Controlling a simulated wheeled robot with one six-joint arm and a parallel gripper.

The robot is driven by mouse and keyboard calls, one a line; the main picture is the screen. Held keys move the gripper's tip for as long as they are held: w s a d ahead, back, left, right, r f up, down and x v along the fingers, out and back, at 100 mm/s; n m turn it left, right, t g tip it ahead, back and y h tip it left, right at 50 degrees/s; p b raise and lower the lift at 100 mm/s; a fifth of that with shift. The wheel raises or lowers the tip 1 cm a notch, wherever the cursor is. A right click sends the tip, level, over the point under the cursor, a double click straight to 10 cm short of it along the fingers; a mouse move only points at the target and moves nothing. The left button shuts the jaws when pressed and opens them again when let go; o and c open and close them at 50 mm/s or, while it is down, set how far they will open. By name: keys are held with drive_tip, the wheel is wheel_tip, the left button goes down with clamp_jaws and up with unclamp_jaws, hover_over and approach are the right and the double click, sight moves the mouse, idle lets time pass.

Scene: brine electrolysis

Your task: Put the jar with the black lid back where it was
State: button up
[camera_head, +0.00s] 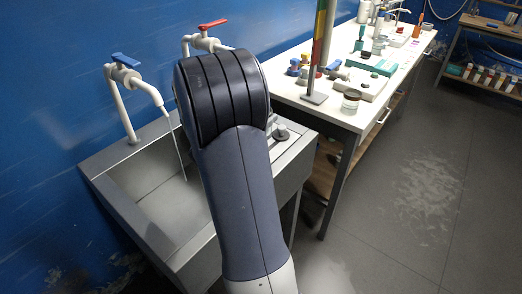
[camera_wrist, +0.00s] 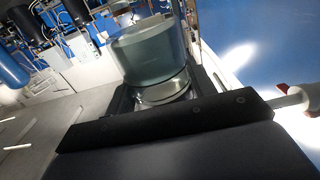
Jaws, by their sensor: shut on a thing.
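My gripper (camera_wrist: 157,88) is shut on a clear glass jar (camera_wrist: 148,52) in the wrist view, with dark jaws at its sides. A shiny ring-like end of the jar faces my palm; no black lid can be made out on it. In the head view my arm hides the gripper and the held jar.
A steel sink (camera_head: 112,195) lies left of my arm, under a blue-handled tap (camera_head: 127,72) with a thin stream. A red-handled tap (camera_head: 206,38) is behind my arm. A coloured column on a stand (camera_head: 316,97) and several small items crowd the bench. Floor at right is clear.

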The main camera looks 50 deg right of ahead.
wheel_tip(320, 180, down, 8)
drive_tip(key=shift+f, duration=0.15)
idle(0.3)
drive_tip(key=shift+b, duration=0.3)
drive_tip(key=shift+f, duration=0.2)
drive_tip(key=o, duration=1.1)
drive_tip(key=shift+r, duration=0.1)
drive_tip(key=shift+r, duration=0.2)
drive_tip(key=s+a, duration=0.1)
drive_tip(key=a, duration=1.1)
drive_tip(key=shift+b, duration=0.4)
drive_tip(key=shift+f, duration=0.1)
